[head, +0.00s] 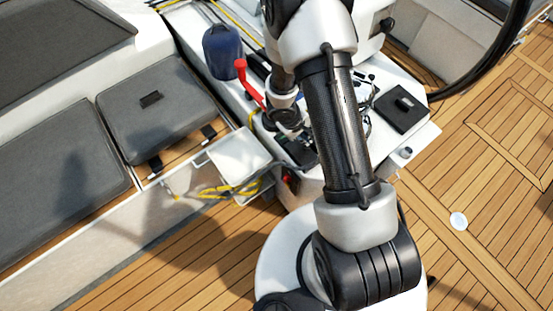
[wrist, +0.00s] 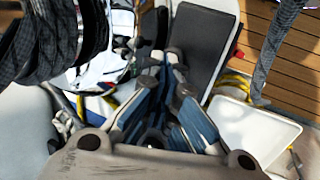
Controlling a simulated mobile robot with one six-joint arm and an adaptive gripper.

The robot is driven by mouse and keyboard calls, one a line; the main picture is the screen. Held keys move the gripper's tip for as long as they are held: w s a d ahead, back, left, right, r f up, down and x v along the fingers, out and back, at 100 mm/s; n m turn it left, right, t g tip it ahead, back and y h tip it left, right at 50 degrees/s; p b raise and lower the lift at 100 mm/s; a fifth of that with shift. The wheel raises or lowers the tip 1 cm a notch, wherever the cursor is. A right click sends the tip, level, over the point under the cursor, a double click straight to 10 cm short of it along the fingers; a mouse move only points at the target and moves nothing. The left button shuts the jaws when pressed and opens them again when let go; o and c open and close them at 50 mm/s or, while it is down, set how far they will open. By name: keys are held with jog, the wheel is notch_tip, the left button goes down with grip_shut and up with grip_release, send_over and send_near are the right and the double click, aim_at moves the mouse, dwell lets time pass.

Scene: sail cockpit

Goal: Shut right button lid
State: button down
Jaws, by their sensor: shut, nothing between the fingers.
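My gripper (wrist: 168,62) shows in the middle of the wrist view, its fingers shut and empty. Just beyond the fingertips is a dark grey flat panel with a pale edge (wrist: 203,38). It may be the right button lid, but I cannot tell whether it stands open or lies shut. In the head view a dark panel (head: 297,151) shows beside my arm, partly hidden by it. I cannot tell whether the fingertips touch it. A small red part (head: 289,182) sits below it on the console's side.
A white open lid or tray (head: 238,154) with yellow rope (head: 232,189) lies left of the console. A red handle (head: 249,87) and a blue bag (head: 223,52) stand behind. A black square hatch (head: 403,107) is at right. The teak deck (head: 480,200) is mostly clear.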

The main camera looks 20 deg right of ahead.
jog(key=shift+w+d+f+b, duration=0.1)
jog(key=shift+d+f+b, duration=0.15)
jog(key=shift+b, duration=0.25)
jog(key=shift+r, duration=0.1)
notch_tip(320, 180, up, 14)
jog(key=p, duration=0.7)
jog(key=shift+w+a, duration=0.2)
jog(key=shift+w, duration=0.2)
jog(key=s+a+r+m+t, duration=0.1)
jog(key=s+r+m, duration=0.3)
jog(key=r, duration=1.5)
jog(key=s+a+r+t+y+b, duration=0.1)
jog(key=s+a+r, duration=0.3)
jog(key=s, duration=0.4)
jog(key=s+a+r+t+y+b, duration=0.1)
jog(key=s+a+r+y, duration=0.2)
jog(key=s, duration=0.5)
jog(key=shift+a+r+t, duration=0.4)
jog(key=shift+a+r, duration=0.1)
jog(key=shift+r, duration=0.3)
